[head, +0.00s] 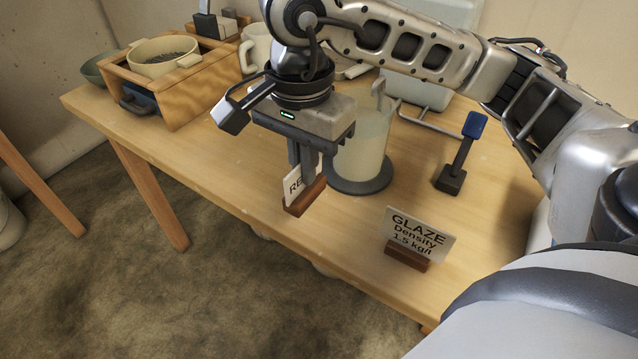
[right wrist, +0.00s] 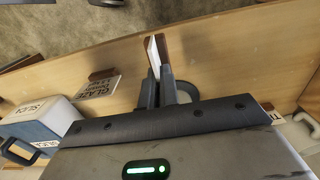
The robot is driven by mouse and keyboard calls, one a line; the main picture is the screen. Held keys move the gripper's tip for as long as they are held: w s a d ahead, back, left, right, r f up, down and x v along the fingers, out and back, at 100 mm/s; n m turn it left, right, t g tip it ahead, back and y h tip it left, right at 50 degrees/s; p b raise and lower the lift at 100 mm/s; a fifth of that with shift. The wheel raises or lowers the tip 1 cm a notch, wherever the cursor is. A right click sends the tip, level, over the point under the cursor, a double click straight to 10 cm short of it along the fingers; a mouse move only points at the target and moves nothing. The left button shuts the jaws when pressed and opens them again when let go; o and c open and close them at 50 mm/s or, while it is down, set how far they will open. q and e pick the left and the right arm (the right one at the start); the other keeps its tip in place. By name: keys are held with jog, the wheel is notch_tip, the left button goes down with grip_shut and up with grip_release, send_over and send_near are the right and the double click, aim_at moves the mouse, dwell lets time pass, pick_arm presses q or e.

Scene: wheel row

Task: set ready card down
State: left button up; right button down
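The ready card (head: 296,187) is a white card in a reddish-brown wooden holder (head: 307,198). Only "RE" of its lettering shows; a finger covers the rest. My right gripper (head: 306,178) points down and is shut on the card. My left gripper is not in view.
A GLAZE density card (head: 420,236) stands in a wooden holder at the front right. A clear cylinder (head: 362,145) stands just behind my gripper. A blue-topped tool (head: 463,150) stands right of it. A wooden box with a bowl (head: 165,57) is at the far left.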

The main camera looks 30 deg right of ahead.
jog(key=d+f, duration=0.1)
jog(key=f, duration=0.1)
jog(key=w+d+f, duration=0.1)
jog(key=f, duration=0.2)
jog(key=w+d+f, duration=0.1)
jog(key=d+f, duration=0.1)
jog(key=f, duration=0.1)
jog(key=shift+f+p, duration=0.15)
jog(key=shift+p, duration=0.2)
jog(key=shift+w+a+f, duration=0.1)
jog(key=shift+f, duration=0.05)
jog(key=shift+f+b, duration=0.3)
jog(key=shift+b, duration=0.05)
jog(key=c, duration=1.7)
grip_release()
jog(key=shift+r, duration=0.15)
jog(key=shift+o, duration=0.3)
jog(key=shift+r+p, duration=0.15)
jog(key=shift+p, duration=0.15)
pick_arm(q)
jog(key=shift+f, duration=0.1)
pick_arm(e)
notch_tip(320, 180, up, 12)
